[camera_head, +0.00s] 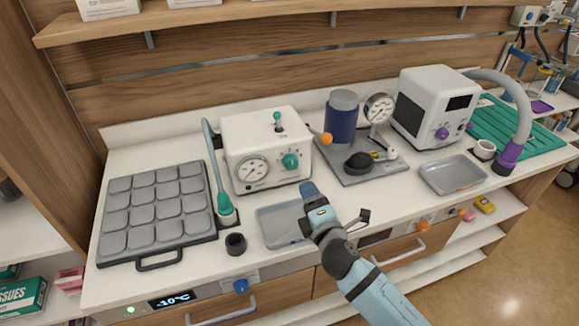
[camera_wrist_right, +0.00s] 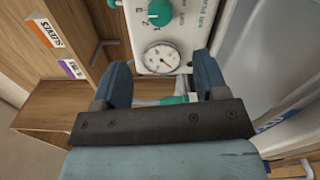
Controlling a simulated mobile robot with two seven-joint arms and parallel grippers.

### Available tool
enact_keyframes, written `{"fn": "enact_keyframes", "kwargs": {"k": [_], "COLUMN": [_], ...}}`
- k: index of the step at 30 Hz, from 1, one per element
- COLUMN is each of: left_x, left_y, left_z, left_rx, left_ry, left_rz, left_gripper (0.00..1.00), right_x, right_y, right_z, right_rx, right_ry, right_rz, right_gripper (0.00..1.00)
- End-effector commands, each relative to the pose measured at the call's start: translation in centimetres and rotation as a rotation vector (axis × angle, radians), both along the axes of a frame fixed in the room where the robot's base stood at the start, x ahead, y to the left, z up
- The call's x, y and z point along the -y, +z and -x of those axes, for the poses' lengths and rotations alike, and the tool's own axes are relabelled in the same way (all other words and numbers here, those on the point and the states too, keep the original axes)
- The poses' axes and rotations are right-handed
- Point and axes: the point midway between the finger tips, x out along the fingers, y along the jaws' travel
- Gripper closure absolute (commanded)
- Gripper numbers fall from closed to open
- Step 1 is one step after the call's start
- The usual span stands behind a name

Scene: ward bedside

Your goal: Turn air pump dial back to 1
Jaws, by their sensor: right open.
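A white box unit (camera_head: 268,150) with a round gauge (camera_head: 252,172) and a green dial (camera_head: 291,161) stands on the counter. No label I can read names it as the air pump. The right wrist view shows its green dial (camera_wrist_right: 159,12), with small numbers around it, and its gauge (camera_wrist_right: 160,57). I cannot tell the dial's setting. A second white unit (camera_head: 430,100) has a purple knob (camera_head: 443,133) and a dark display. My right gripper (camera_head: 308,190) is open and empty in front of the gauge unit, apart from the dial; its fingers also show in the wrist view (camera_wrist_right: 161,72).
A grey tray (camera_head: 270,229) lies below my right gripper. A green-tipped wand (camera_head: 226,205), a black cup (camera_head: 235,243) and a grey padded panel (camera_head: 125,250) are left. A gauge with a black bulb (camera_head: 358,162) stands right. A shelf (camera_head: 200,18) hangs above.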

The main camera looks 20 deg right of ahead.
Motion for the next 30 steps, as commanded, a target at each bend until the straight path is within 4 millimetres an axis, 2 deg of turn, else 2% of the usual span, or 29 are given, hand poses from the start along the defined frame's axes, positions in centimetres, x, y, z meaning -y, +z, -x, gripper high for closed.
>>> {"fn": "enact_keyframes", "kwargs": {"k": [9, 15, 21, 30], "left_x": [0.1, 0.1, 0.1, 0.0], "left_y": [1.0, 1.2, 1.3, 1.3], "left_z": [0.0, 0.0, 0.0, 0.0], "left_rx": [0.000, 0.000, 0.000, 0.000], "left_ry": [0.000, 0.000, 0.001, 0.001], "left_rz": [0.002, 0.002, 0.002, 0.001], "left_gripper": [0.57, 0.57, 0.57, 0.57], "right_x": [-0.2, -0.3, -0.4, -0.4], "right_y": [0.3, 0.2, 0.1, 0.0], "right_z": [-6.8, -10.2, -12.0, -12.3], "right_rx": [0.001, 0.000, 0.000, -0.001], "right_ry": [-0.001, -0.002, 0.000, 0.000], "right_rz": [-0.001, -0.002, -0.003, -0.003], "right_gripper": [0.33, 0.33, 0.33, 0.33]}}
